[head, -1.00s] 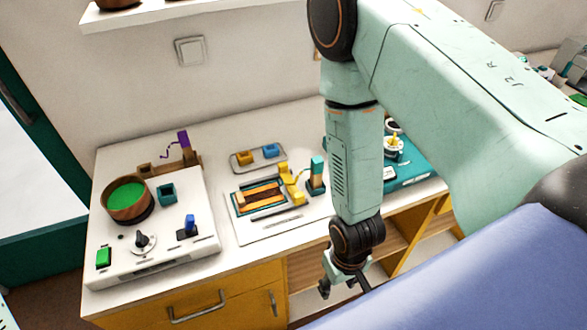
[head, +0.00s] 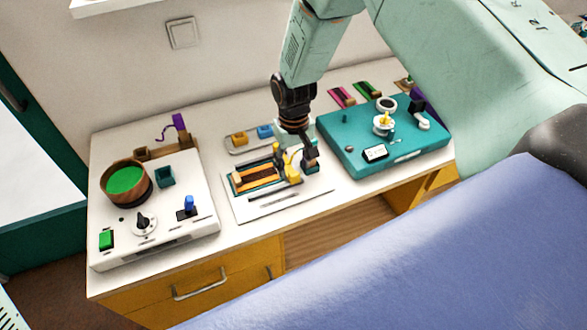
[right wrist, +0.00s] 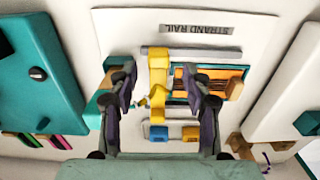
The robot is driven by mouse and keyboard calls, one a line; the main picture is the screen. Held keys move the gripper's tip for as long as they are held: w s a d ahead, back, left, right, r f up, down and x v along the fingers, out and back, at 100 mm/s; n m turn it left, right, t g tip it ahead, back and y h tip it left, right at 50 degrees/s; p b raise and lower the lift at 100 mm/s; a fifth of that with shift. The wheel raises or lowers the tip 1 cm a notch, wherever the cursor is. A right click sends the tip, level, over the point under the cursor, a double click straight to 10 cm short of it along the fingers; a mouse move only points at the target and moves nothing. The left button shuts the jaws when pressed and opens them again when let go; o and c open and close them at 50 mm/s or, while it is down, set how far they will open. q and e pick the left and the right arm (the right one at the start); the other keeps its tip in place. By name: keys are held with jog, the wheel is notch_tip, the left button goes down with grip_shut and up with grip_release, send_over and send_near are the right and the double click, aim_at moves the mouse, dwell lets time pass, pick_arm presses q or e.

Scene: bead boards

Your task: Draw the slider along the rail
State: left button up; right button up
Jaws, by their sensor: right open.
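The white strand rail board (head: 255,212) lies on the counter; its label shows upside down in the right wrist view (right wrist: 196,29). A yellow slider (head: 293,172) is by the grey rail at the board's right part; it also shows in the right wrist view (right wrist: 158,62) next to the grey rail (right wrist: 215,54). My right gripper (head: 296,158) is over the slider, jaws open. In the right wrist view my fingers (right wrist: 162,92) stand on both sides of the yellow parts, with visible gaps. Contact cannot be told. My left gripper is out of view.
A white panel with a green-filled bowl (head: 127,182) and a knob stands left. A teal box (head: 340,136) stands close on the right. A grey tray with yellow and blue blocks (head: 233,151) lies behind the board. A wood and teal block (right wrist: 102,106) is beside one finger.

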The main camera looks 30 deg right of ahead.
aim_at(294, 173)
jog(key=shift+d+f, duration=0.2)
jog(key=shift+f, duration=1.35)
jog(key=shift+a+r, duration=0.1)
jog(key=shift+a, duration=0.05)
jog(key=shift+c, duration=0.2)
jog(key=shift+w, duration=0.1)
jog(key=c, duration=0.4)
grip_shut()
